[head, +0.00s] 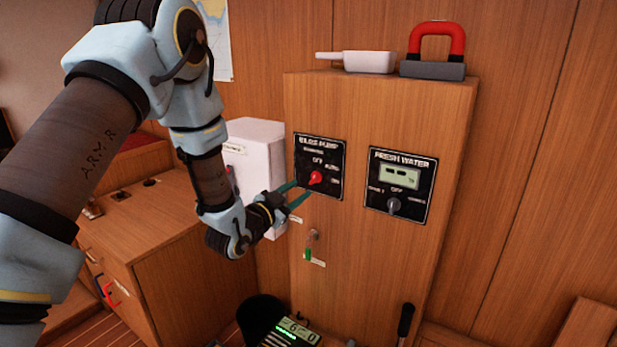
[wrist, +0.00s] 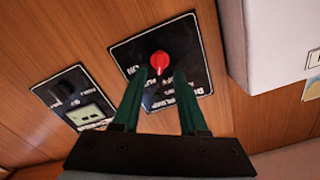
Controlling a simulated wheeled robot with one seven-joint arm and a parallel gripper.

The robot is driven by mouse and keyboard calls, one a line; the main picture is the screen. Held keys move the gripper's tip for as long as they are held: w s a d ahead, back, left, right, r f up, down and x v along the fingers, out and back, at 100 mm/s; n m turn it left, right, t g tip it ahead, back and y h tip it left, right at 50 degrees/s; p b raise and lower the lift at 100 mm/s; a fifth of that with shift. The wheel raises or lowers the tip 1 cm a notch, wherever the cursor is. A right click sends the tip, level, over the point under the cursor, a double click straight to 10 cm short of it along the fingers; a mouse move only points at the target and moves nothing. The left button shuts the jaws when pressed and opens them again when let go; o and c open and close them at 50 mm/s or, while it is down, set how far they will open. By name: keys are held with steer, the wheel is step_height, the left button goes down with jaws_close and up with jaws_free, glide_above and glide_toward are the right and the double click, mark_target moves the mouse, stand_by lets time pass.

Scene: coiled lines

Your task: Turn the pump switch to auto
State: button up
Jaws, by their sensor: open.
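The bilge pump panel (head: 326,157) is a black plate on the front of the wooden cabinet, with a red rotary switch (head: 316,177) and the labels OFF, AUTO and ON. The knob's pointer direction is too small to tell surely. In the wrist view, the red switch (wrist: 160,62) is near the tips of my gripper (wrist: 164,78). The green fingers are spread to either side of the knob, apart from it or barely reaching it; I cannot tell contact. In the head view, my gripper (head: 293,192) reaches the panel from the lower left.
The fresh water panel (head: 399,188) with a grey knob is to the right. A key with a green tag (head: 308,252) hangs below. A white box (head: 252,165) stands left of the cabinet. A red-handled padlock-shaped item (head: 436,48) and a white scoop (head: 362,61) lie on top.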

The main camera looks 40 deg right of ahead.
mark_target(312, 181)
steer(key=p+x, duration=0.2)
steer(key=x, duration=0.3)
steer(key=shift+d, duration=0.4)
steer(key=shift+c, duration=0.2)
jaws_close()
